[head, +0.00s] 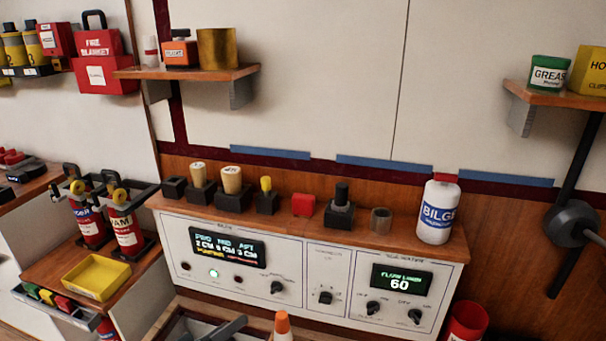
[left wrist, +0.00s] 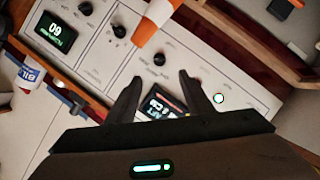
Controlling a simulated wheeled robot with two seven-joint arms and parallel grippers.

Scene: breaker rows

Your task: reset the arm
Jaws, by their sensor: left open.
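My left gripper (head: 224,329) is at the bottom edge of the head view, in front of the console, mostly cut off. In the left wrist view its two dark fingers (left wrist: 160,76) are spread apart with nothing between them; the console face shows beyond. The white console (head: 310,268) has a left display (head: 228,246), a lit green lamp (head: 213,273), several black knobs and a right display (head: 400,282) reading 60. An orange-tipped white bottle (head: 282,325) stands right of the gripper; it also shows in the left wrist view (left wrist: 155,22). My right gripper is not in view.
Wooden pegs, a red block (head: 303,205) and a white bilge bottle (head: 437,211) stand on the console top. A yellow tray (head: 96,277) and red extinguishers are at left. A red bin (head: 466,322) is at lower right. Shelves with tins hang above.

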